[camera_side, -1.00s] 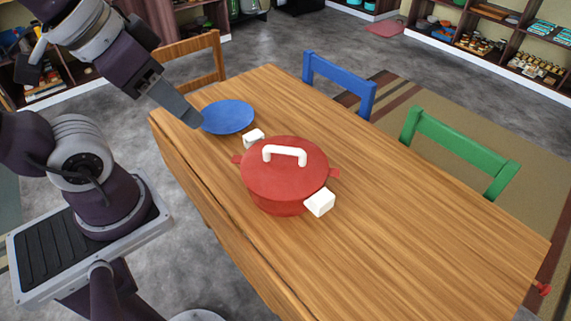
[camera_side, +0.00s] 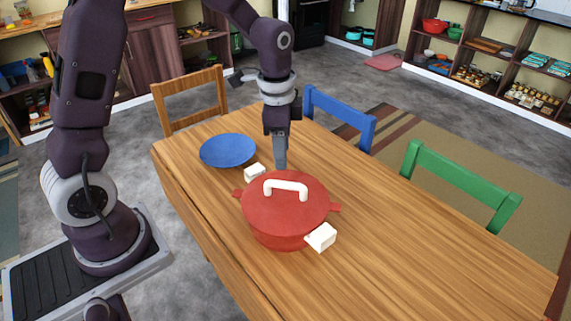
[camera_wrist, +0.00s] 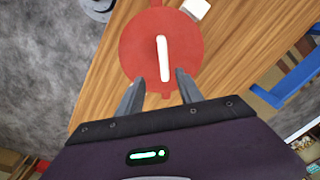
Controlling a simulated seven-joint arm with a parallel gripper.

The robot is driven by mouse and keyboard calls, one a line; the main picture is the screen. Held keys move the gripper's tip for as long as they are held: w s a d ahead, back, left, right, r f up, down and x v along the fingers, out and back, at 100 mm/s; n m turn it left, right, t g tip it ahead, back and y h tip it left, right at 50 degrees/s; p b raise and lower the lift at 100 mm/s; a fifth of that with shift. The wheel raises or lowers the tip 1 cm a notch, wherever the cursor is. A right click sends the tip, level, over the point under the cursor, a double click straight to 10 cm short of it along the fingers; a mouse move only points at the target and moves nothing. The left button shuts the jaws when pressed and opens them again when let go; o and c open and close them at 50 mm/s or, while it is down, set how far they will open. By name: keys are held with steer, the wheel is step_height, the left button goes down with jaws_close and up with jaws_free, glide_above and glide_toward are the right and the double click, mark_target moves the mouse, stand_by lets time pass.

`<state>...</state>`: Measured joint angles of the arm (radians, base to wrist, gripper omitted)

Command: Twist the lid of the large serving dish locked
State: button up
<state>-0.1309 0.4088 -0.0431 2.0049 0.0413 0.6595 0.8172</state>
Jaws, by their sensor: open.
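The large serving dish is a red pot (camera_side: 283,240) on the wooden table. Its red lid (camera_side: 262,207) sits on top and has a white bar handle (camera_side: 286,187). In the wrist view the lid (camera_wrist: 135,47) lies ahead of the fingers, with the handle (camera_wrist: 163,58) running roughly away from me. My gripper (camera_side: 280,165) points down just behind the pot in the side view. Whether the fingers touch the lid cannot be told.
White blocks stand at the pot's back left (camera_side: 254,173) and front right (camera_side: 321,237). A blue plate (camera_side: 228,150) lies at the table's far left. A blue chair (camera_side: 340,112) and a green chair (camera_side: 462,178) line the far side. The table's right part is clear.

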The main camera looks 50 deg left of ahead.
steer(key=m, duration=0.1)
glide_above(285, 182)
steer(key=shift+g, duration=0.4)
step_height(285, 182, down, 5)
steer(key=shift+d, duration=0.1)
step_height(285, 182, down, 7)
steer(key=shift+f, duration=0.1)
jaws_close()
steer(key=shift+m, duration=1.6)
steer(key=shift+m, duration=1.4)
